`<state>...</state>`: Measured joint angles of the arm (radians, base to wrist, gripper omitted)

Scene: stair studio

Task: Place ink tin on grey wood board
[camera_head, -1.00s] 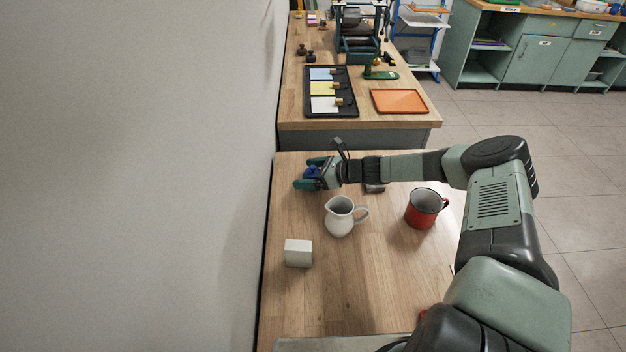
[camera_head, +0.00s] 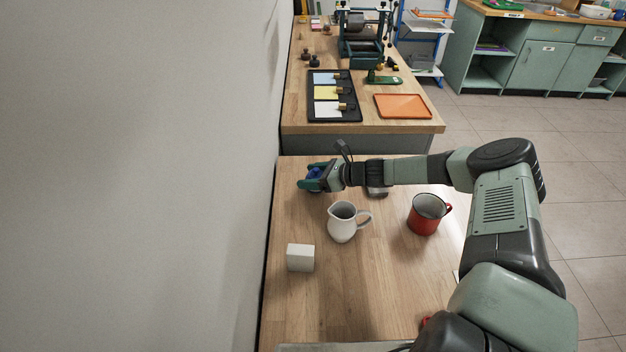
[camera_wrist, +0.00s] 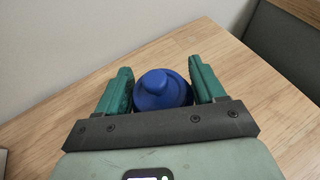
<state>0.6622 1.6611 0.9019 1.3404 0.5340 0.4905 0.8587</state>
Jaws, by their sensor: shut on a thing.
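The ink tin appears as a blue round container with a knobbed top (camera_wrist: 162,90), between the two green fingers of my gripper (camera_wrist: 164,88) in the wrist view. My gripper is shut on it. In the head view my gripper (camera_head: 309,179) is at the far left of the near table, and only a little blue of the tin (camera_head: 316,173) shows between the fingers. The tin looks upright, at or close to the tabletop. A pale grey flat strip (camera_head: 320,348) shows at the bottom edge of the head view; I cannot tell whether it is the grey wood board.
A white jug (camera_head: 342,224), a red mug (camera_head: 424,216) and a white block (camera_head: 300,257) stand on the near wooden table (camera_head: 375,290). A small greyish item (camera_head: 377,192) is partly hidden under my arm. A wall (camera_head: 140,180) borders the left. The front middle of the table is clear.

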